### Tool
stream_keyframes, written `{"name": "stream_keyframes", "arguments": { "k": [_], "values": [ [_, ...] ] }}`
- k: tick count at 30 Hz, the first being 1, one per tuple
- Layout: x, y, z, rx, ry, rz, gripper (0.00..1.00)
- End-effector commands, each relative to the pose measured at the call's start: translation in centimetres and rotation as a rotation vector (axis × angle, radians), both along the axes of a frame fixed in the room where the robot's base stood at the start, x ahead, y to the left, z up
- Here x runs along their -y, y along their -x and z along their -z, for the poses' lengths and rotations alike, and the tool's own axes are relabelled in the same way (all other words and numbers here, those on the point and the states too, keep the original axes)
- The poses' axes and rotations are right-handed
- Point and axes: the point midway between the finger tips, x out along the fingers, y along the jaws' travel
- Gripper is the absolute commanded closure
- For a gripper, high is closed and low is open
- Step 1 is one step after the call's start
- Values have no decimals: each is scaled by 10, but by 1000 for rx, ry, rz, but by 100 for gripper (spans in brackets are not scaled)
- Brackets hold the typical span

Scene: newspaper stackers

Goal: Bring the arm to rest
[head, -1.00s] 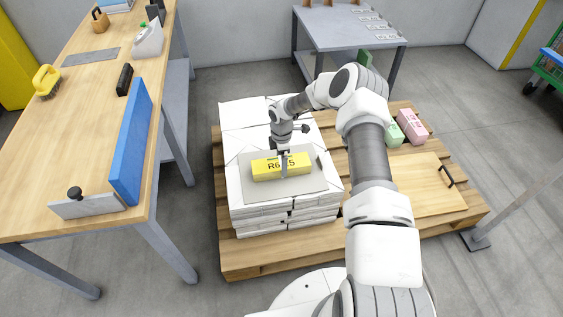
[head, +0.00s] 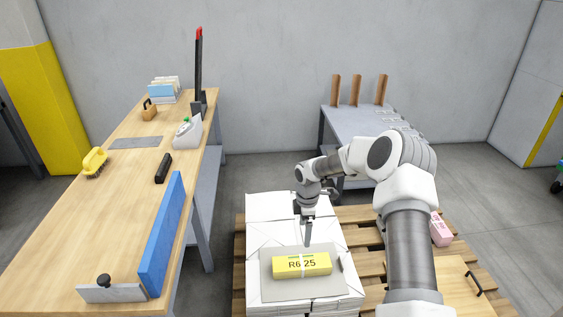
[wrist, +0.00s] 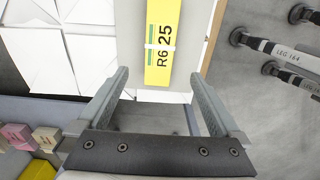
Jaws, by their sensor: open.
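My arm reaches from the lower right in the head view to a stack of white paper bundles (head: 268,208) on a pallet. My gripper (head: 307,242) points down over the stack, just behind a yellow block (head: 318,270) marked R6 25. The block lies on a grey sheet (head: 277,291) on top of the stack. In the wrist view my gripper (wrist: 160,76) is open, with its fingers apart and nothing between them. The yellow block (wrist: 157,68) shows beyond the fingertips, apart from them.
A grey table (head: 368,128) with wooden uprights stands behind the stack. A pink block (head: 440,230) is on the wooden pallet (head: 372,257) at right.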

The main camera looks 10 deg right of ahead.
Motion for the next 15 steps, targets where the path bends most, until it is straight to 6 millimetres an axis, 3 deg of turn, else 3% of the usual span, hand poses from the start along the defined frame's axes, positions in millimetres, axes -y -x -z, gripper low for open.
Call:
{"name": "stream_keyframes", "arguments": {
  "k": [5, 15],
  "values": [
    [0, 1, -23, 16, 19, 28, 0],
    [2, 35, -144, 104, 101, 255, 0]
  ]
}}
